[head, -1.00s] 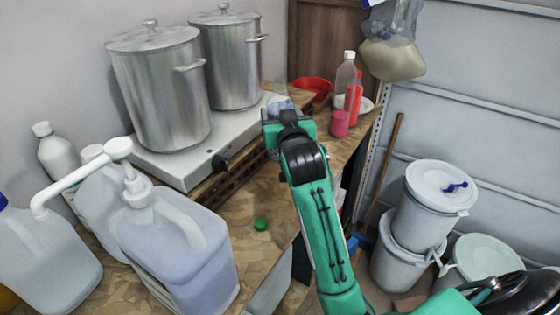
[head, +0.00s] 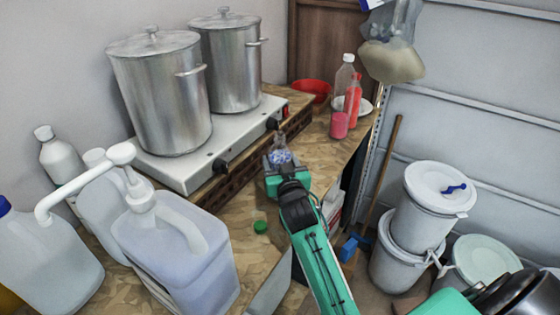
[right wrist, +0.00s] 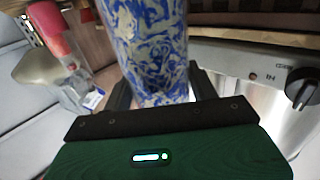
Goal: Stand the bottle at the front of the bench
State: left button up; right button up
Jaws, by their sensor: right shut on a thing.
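My right gripper (head: 280,166) is shut on a bottle (head: 280,156) with a blue and cream patterned surface. In the head view it is small and partly hidden by the gripper, above the wooden bench (head: 250,208) just right of the stove. In the right wrist view the bottle (right wrist: 150,45) stands out large between the dark fingers (right wrist: 160,88), with its ends out of sight. I cannot tell whether it touches the bench. My left gripper is not in view.
Two steel pots stand on the stove (head: 200,170). A green cap (head: 260,227) lies on bare bench nearer me. A pump jug (head: 175,250) stands at the front left. A red bowl (head: 312,88), pink cup (head: 339,124) and red bottle (head: 354,100) are at the far end.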

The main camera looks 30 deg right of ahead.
jog(key=o, duration=0.9)
jog(key=shift+f, duration=0.15)
jog(key=o, duration=0.4)
jog(key=shift+o, duration=0.2)
jog(key=shift+r, duration=0.2)
jog(key=b+v, duration=0.2)
jog(key=v, duration=1)
jog(key=shift+b, duration=0.4)
